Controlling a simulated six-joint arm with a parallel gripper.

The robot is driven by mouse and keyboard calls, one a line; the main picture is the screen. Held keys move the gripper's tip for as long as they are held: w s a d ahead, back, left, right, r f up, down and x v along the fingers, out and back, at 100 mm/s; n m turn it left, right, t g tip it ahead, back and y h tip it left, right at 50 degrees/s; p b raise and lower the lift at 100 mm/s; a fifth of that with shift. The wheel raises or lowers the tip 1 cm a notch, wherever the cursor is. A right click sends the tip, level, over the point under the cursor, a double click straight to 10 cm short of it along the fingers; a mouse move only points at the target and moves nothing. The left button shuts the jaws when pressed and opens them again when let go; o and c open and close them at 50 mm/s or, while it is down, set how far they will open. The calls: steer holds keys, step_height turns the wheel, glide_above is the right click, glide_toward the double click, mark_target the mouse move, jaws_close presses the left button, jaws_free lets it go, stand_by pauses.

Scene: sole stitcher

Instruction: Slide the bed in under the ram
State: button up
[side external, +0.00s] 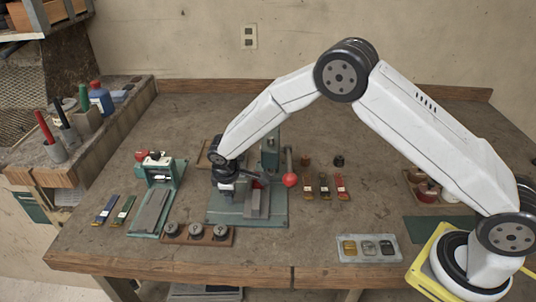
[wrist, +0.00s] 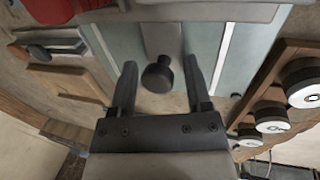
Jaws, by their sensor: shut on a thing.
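The press stands mid-table on a teal base plate (side external: 275,215), with a teal column (side external: 270,148) at its back and a red-balled lever (side external: 290,180) on its right. A grey slab, which looks like the bed (side external: 257,203), lies on the base. My gripper (side external: 226,190) is low over the left part of the base. The ram is not clearly visible, and my wrist hides part of the press.
A wooden rack (side external: 198,236) with three round discs stands at the front left of the base, also in the wrist view (wrist: 258,95). A smaller teal device (side external: 156,172) stands left. Coloured strips (side external: 325,188) lie right. A grey tray (side external: 370,257) is at front right.

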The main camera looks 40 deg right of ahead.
mark_target(244, 195)
steer(key=shift+s+d+r, duration=0.1)
steer(key=shift+s+d, duration=0.4)
steer(key=shift+d, duration=0.2)
steer(key=shift+s+d+r, duration=0.1)
steer(key=shift+s+d, duration=0.35)
steer(key=shift+d, duration=0.25)
steer(key=o, duration=0.6)
steer(key=shift+c, duration=0.2)
steer(key=shift+s+f, duration=0.2)
steer(key=shift+r, duration=3.25)
steer(key=shift+a, duration=0.15)
steer(key=w+a, duration=0.8)
steer(key=shift+w+a, duration=0.2)
steer(key=shift+w, duration=0.05)
